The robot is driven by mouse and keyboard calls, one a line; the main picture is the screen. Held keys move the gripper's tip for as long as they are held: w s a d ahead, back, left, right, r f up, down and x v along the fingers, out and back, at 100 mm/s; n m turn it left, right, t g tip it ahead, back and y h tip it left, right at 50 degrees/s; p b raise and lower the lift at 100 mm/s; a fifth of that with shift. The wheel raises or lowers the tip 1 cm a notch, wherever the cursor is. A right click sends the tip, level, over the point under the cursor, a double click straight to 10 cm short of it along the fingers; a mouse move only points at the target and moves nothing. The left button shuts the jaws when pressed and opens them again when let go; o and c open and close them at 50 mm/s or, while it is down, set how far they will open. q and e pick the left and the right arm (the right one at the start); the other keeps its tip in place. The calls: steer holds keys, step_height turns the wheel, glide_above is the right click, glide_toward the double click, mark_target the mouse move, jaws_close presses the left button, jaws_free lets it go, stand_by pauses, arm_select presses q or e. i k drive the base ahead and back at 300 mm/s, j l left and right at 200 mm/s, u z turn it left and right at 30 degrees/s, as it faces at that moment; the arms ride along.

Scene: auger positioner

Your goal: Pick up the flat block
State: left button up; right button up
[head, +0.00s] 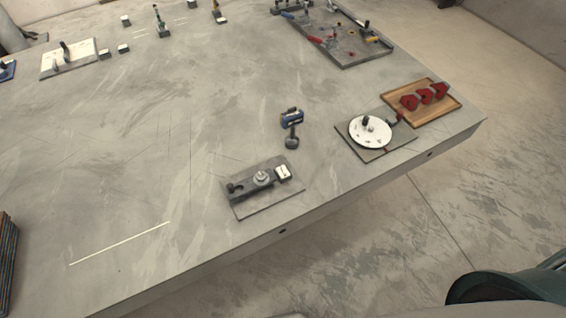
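I cannot tell for sure which thing is the flat block. A small white-topped block (283,171) sits at the right end of a grey base plate (268,210), beside a round metal knob (262,178) on a dark fixture. Other small pale-topped blocks stand on the table at the far left: one block (104,54), another block (123,49), and a block (192,5) at the top. Neither my left nor my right gripper is in view.
A white disc (369,132) on a plate and a wooden tray (447,110) with red parts lie right. A tool tray (346,62) is at the back. The table's (130,150) left middle is clear.

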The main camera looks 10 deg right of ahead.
mark_target(284, 175)
steer(key=l+u, duration=0.25)
steer(key=u, duration=0.15)
steer(key=l+u, duration=0.6)
steer(key=l, duration=0.5)
steer(key=k+l+u, duration=0.2)
steer(key=l, duration=0.95)
steer(key=k+l, duration=0.1)
steer(key=l, duration=0.35)
